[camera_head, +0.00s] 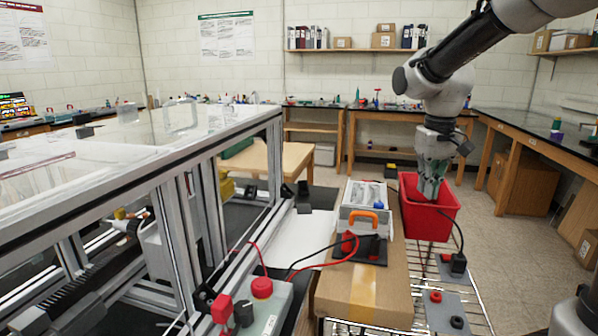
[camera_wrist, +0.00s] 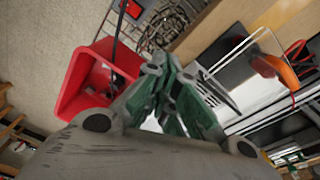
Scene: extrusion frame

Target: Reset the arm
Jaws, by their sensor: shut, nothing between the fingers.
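My arm (camera_head: 440,75) reaches in from the upper right in the head view and bends down at the elbow. My gripper (camera_head: 430,190) points down at the red bin (camera_head: 432,222), its fingers overlapping the bin's opening in the picture. In the wrist view my gripper (camera_wrist: 172,95) has its green-padded fingers together with nothing held. The red bin (camera_wrist: 80,85) shows there to the left of the fingers. I cannot tell how deep the fingertips are relative to the bin's rim.
A device with an orange handle (camera_head: 363,217) stands on a cardboard box (camera_head: 368,285) left of the bin. Red and black cables run from it. The extrusion frame (camera_head: 200,170) fills the left. Grey plates with sockets (camera_head: 447,310) lie in front of the bin. Open floor (camera_head: 510,240) is at right.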

